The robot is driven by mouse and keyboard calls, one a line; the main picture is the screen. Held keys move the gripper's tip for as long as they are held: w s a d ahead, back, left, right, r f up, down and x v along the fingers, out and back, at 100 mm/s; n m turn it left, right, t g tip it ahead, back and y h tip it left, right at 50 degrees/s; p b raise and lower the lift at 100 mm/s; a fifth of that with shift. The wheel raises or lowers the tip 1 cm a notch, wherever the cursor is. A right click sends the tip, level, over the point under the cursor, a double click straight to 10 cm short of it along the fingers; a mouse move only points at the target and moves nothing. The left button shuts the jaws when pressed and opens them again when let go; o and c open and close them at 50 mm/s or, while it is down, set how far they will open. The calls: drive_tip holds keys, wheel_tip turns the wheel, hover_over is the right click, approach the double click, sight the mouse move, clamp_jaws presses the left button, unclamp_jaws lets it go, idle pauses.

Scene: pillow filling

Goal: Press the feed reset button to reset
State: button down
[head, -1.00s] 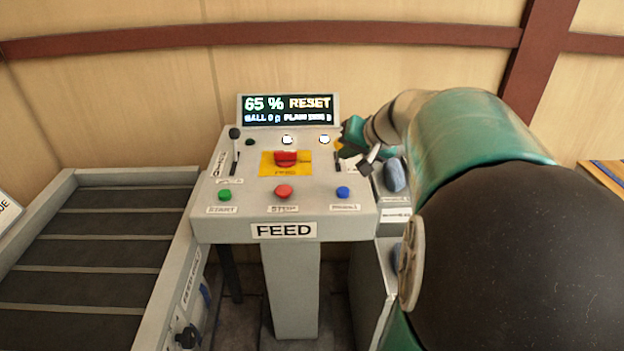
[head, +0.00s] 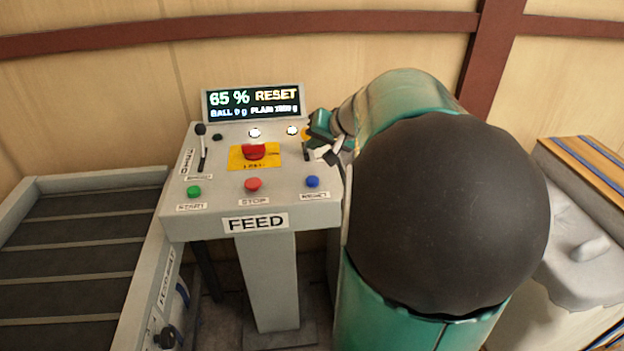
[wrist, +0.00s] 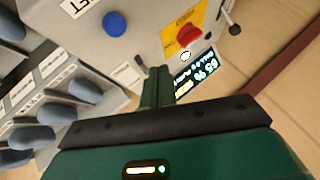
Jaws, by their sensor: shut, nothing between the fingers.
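The grey feed console (head: 254,222) stands in the middle of the head view, with a FEED label on its front. Its blue button (head: 312,182) sits at the front right with a small label below it that is hard to read here. The blue button also shows in the wrist view (wrist: 114,23). A red stop button (head: 253,184) and a green start button (head: 194,191) lie to its left. My gripper (head: 322,150) is over the console's right side, behind and above the blue button and apart from it. In the wrist view my gripper (wrist: 158,82) is shut and empty.
A display (head: 253,101) reads 65 % RESET. A red switch on a yellow plate (head: 254,154) and a lever (head: 202,148) stand on the console top. A conveyor (head: 80,245) is at left. In the wrist view, blue-grey handles (wrist: 85,90) line a neighbouring panel.

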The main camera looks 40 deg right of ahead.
sight(315, 181)
wheel_tip(315, 181, down, 7)
drive_tip(key=shift+f, duration=0.2)
idle(2.1)
drive_tip(key=shift+f, duration=0.4)
drive_tip(key=shift+f, duration=0.5)
idle(0.7)
drive_tip(key=shift+r, duration=0.95)
drive_tip(key=shift+r, duration=0.1)
drive_tip(key=shift+r, duration=2.4)
